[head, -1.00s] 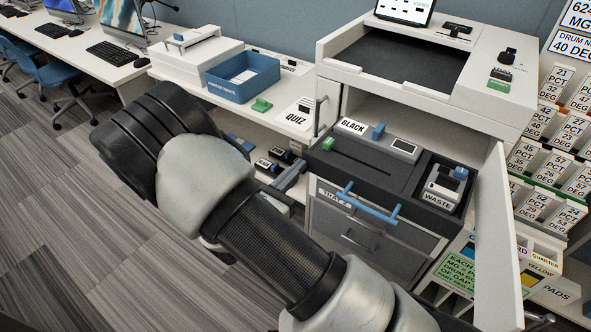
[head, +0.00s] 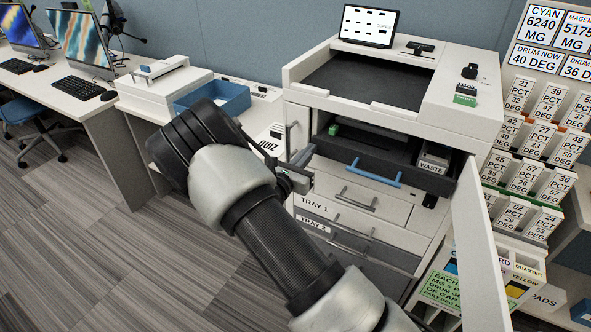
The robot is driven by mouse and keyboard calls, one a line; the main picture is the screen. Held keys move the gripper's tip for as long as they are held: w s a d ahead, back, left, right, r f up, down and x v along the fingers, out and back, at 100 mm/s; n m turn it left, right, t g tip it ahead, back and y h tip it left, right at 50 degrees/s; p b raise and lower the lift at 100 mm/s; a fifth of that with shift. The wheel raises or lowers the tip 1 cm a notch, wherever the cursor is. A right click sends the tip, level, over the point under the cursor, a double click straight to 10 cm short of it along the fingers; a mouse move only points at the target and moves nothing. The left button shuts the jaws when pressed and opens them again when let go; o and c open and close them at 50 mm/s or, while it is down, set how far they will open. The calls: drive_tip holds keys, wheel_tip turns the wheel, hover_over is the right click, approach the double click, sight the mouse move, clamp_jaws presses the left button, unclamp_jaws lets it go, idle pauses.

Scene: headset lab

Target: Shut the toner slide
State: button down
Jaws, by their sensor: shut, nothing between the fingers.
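The toner slide is a dark tray with a dark front panel (head: 424,183) in the upper bay of the white printer. A blue bar handle (head: 373,173) crosses its front. A green piece (head: 333,130) and a grey WASTE box (head: 433,161) show in the slide, mostly under the printer's top; I cannot tell whether the slide is fully in. My gripper (head: 306,157) is shut and empty at the left front edge of the bay, left of the blue handle. My arm hides part of the printer's left side, and I cannot tell whether the gripper touches it.
An open white door (head: 478,240) sticks out at the printer's right. Drawers marked TRAY 1 (head: 315,205) and TRAY 2 (head: 314,225) sit below the slide. A blue bin (head: 222,98) stands on the left counter. Label racks (head: 540,150) stand at right.

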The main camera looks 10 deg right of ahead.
drive_tip(key=b+x, duration=0.1)
drive_tip(key=x, duration=0.6)
drive_tip(key=shift+w+d, duration=0.1)
drive_tip(key=shift+w, duration=0.1)
